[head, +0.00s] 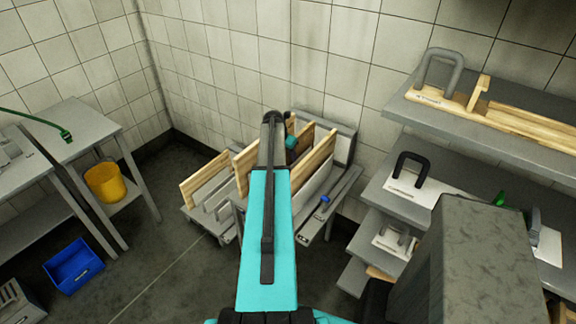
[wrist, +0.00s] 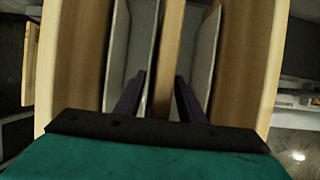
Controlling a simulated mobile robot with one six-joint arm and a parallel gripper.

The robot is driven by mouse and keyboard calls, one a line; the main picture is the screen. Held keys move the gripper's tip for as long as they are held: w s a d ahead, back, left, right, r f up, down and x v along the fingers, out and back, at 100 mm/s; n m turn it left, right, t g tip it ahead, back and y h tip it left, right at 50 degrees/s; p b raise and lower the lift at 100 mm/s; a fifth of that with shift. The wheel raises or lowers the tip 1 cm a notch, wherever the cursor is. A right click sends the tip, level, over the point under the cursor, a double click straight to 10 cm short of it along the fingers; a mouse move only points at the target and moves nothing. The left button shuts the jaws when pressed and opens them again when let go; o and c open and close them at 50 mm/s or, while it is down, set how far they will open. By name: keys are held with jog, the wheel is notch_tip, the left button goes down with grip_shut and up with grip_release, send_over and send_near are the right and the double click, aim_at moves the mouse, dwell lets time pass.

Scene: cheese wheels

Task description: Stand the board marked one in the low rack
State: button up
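Wooden boards stand on edge in grey racks at the centre of the head view: one at the left (head: 204,178), one in the middle (head: 243,168) and one at the right (head: 318,162). The lower grey rack (head: 216,210) is at the left of the group. I cannot read a number on any board. My gripper, mostly hidden behind my arm in the head view, is over the racks. In the wrist view its fingers (wrist: 160,82) are apart, straddling the edge of a wooden board (wrist: 168,45); a gap shows at the left finger.
In the wrist view, pale grey dividers (wrist: 141,42) and thicker wooden boards (wrist: 72,60) stand close on both sides. Shelves (head: 400,195) with handled items are at the right. A table (head: 85,135), yellow bucket (head: 105,182) and blue bin (head: 74,264) are at the left.

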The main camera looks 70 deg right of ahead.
grip_shut()
jog(key=shift+r, duration=0.1)
dwell(1.2)
